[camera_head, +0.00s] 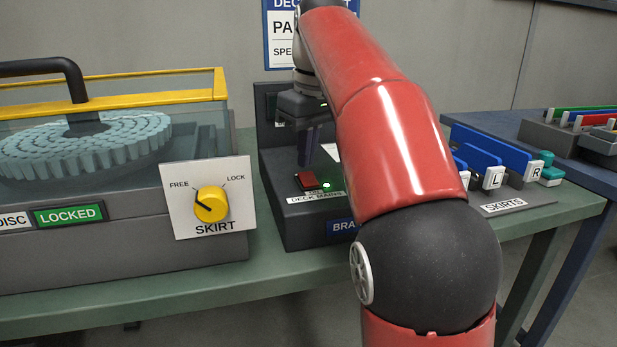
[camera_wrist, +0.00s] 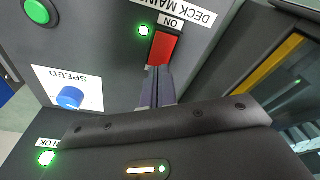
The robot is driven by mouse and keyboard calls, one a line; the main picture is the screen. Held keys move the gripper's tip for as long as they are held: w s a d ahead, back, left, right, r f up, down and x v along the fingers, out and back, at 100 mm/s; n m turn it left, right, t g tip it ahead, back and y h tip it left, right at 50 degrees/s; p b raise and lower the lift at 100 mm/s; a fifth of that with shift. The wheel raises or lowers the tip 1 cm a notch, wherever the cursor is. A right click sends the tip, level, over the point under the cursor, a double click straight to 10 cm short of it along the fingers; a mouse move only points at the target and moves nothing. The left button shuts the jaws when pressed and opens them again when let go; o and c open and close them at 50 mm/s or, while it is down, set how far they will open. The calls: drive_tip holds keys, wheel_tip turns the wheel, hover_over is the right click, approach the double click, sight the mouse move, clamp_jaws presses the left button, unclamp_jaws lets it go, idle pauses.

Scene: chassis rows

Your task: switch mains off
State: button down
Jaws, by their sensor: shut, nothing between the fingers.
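The mains switch is a red rocker (camera_head: 307,179) on the dark deck box (camera_head: 290,222), above a "DECK MAINS" label. It also shows in the wrist view (camera_wrist: 163,48), beside an "ON" label. A small green lamp (camera_head: 326,185) glows next to it, also lit in the wrist view (camera_wrist: 143,31). My gripper (camera_head: 308,160) is shut and empty, pointing down over the box. In the wrist view its fingertips (camera_wrist: 158,72) overlap the near end of the red rocker. I cannot tell whether they touch it.
A yellow SKIRT knob (camera_head: 210,204) on a white plate stands left, in front of a clear-covered case with a disc. Blue skirts marked L and R (camera_head: 494,178) stand right. The wrist view shows a blue SPEED knob (camera_wrist: 70,97) and a green button (camera_wrist: 37,11).

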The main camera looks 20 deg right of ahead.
sight(307, 175)
drive_tip(key=shift+f+b, duration=0.6)
drive_tip(key=shift+f, duration=0.25)
idle(0.9)
wheel_tip(307, 175, up, 3)
drive_tip(key=p, duration=0.3)
drive_tip(key=shift+r+p, duration=0.55)
drive_tip(key=shift+r, duration=1.45)
